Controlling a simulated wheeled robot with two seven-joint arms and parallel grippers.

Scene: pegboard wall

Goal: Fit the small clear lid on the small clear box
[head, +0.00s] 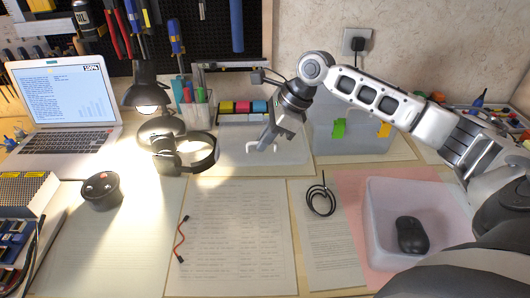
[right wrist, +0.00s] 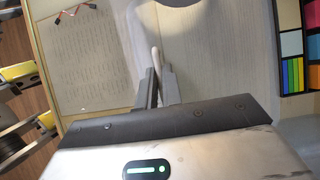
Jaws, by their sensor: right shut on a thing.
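A flat clear lid (head: 232,152) with a pale raised handle is in the middle back of the desk in the head view. My right gripper (head: 265,146) points down at it, shut on the handle; the right wrist view shows the handle (right wrist: 155,56) between the fingers (right wrist: 157,84). I cannot tell whether the lid touches the desk. An open clear box (head: 380,255) stands at the front right with a black mouse (head: 411,235) inside. Another clear box (head: 350,143) with green and orange clips stands at the back, partly behind my right arm. My left gripper is not in view.
A desk lamp (head: 147,95), headphones (head: 187,157) and a pen cup (head: 197,115) stand left of the lid. A laptop (head: 65,105) is at the far left. A coiled black cable (head: 320,200) and a red-black wire (head: 180,240) lie on flat papers in front.

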